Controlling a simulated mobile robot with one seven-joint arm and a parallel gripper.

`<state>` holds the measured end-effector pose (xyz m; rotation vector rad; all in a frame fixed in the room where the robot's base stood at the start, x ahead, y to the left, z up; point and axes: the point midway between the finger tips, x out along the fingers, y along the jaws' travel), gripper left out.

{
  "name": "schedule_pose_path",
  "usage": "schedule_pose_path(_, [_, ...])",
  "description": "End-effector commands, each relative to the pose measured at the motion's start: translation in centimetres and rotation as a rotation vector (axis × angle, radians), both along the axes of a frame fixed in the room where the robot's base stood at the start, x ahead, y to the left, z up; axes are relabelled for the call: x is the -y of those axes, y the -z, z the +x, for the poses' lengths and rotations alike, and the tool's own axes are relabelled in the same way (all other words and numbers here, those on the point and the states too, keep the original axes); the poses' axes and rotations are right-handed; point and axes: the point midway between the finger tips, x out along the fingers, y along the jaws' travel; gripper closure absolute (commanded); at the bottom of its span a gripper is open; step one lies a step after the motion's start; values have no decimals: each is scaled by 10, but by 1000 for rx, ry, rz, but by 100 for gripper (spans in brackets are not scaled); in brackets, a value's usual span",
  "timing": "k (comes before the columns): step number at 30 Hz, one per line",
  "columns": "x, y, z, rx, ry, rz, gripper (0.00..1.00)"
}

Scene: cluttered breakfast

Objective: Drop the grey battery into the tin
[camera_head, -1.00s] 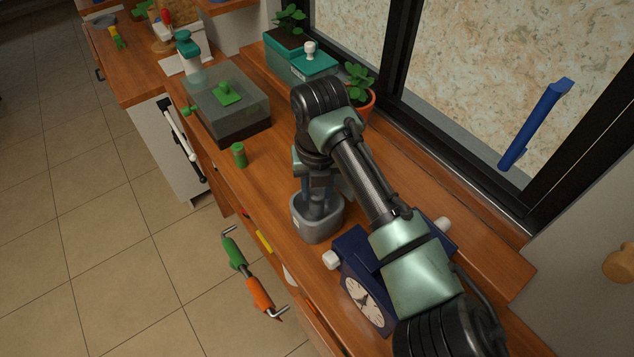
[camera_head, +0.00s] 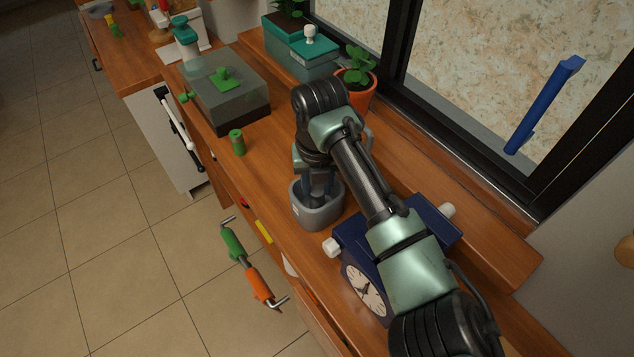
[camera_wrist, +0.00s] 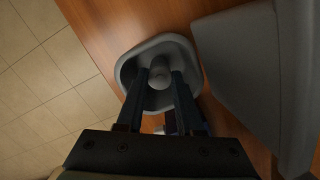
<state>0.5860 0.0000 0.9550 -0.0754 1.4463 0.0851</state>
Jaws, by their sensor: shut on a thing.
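The tin (camera_head: 309,216) is a grey, open, rounded container on the wooden counter, beside the blue clock. My gripper (camera_head: 318,190) points down into its mouth, between its walls. In the wrist view, my gripper's two dark fingers (camera_wrist: 160,88) are shut on the grey battery (camera_wrist: 158,70), a round-ended cylinder. The battery is over the inside of the tin (camera_wrist: 128,70); I cannot tell whether it touches the bottom. In the head view the battery is hidden by the fingers and the tin's wall.
A blue clock (camera_head: 368,288) stands close to the tin, under my arm. A green cylinder (camera_head: 237,142) stands on the counter near a smoky lidded box (camera_head: 228,100). A potted plant (camera_head: 357,80) is by the window. A green-and-orange tool (camera_head: 247,262) shows beyond the counter's front edge.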

Motion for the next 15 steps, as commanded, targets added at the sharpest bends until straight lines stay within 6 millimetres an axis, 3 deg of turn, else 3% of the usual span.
schedule_pose_path(7, [0,7,0,0,0,0,100])
schedule_pose_path(8, [0,6,0,1,0,0,61])
schedule_pose_path(13, [0,6,0,0,0,0,30])
schedule_pose_path(15, [0,6,0,0,0,0,29])
